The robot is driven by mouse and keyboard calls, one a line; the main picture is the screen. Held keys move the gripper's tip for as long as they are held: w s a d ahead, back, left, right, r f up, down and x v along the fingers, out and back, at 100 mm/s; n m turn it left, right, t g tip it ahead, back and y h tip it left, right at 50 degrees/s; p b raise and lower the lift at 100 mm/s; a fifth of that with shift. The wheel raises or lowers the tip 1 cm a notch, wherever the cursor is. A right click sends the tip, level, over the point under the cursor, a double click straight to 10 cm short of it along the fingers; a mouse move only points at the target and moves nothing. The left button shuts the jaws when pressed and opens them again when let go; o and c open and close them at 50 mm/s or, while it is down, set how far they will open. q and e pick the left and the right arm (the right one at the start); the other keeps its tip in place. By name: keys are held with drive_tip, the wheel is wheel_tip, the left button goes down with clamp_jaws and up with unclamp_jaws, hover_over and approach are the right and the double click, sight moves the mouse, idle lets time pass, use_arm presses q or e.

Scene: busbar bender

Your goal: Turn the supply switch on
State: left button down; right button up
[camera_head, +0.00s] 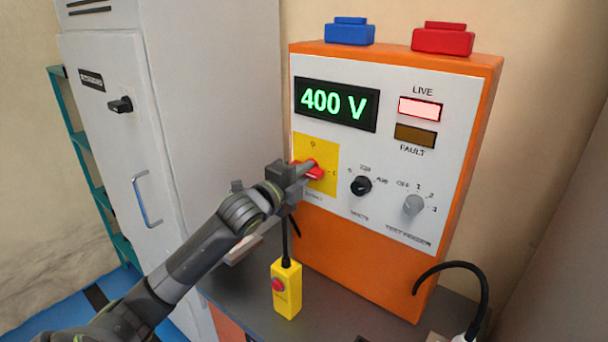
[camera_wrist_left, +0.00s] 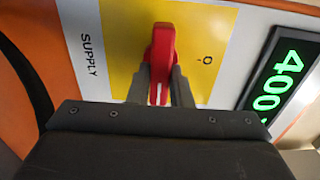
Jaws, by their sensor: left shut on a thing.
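The red supply switch handle (camera_head: 314,173) sits on a yellow plate (camera_head: 329,152) on the white front of the orange test unit. The display (camera_head: 336,104) reads 400 V in green, and the LIVE lamp (camera_head: 420,109) glows pale pink. My left gripper (camera_head: 304,172) is at the handle and partly covers it. In the left wrist view, the red handle (camera_wrist_left: 162,55) stands between the two fingers of my left gripper (camera_wrist_left: 161,85), which are shut on it. The word SUPPLY shows beside the yellow plate there. My right gripper is not in view.
A black knob (camera_head: 361,186) and a grey knob (camera_head: 413,205) sit right of the switch. A yellow pendant with a red button (camera_head: 287,289) stands below the gripper. A grey cabinet (camera_head: 120,130) is at left. A black cable (camera_head: 470,267) curves at lower right.

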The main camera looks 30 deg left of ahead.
use_arm(q)
drive_tip(key=shift+f, duration=0.1)
drive_tip(key=c, duration=1.3)
unclamp_jaws()
drive_tip(key=shift+s, duration=0.1)
drive_tip(key=shift+s+a+p, duration=0.25)
drive_tip(key=shift+s+p, duration=0.25)
drive_tip(key=shift+s, duration=2.4)
drive_tip(key=shift+s+a+p, duration=0.2)
drive_tip(key=shift+s+p, duration=0.25)
drive_tip(key=shift+s, duration=2.4)
drive_tip(key=shift+s+a+p, duration=0.25)
drive_tip(key=shift+s+p, duration=0.25)
drive_tip(key=shift+s, duration=2.4)
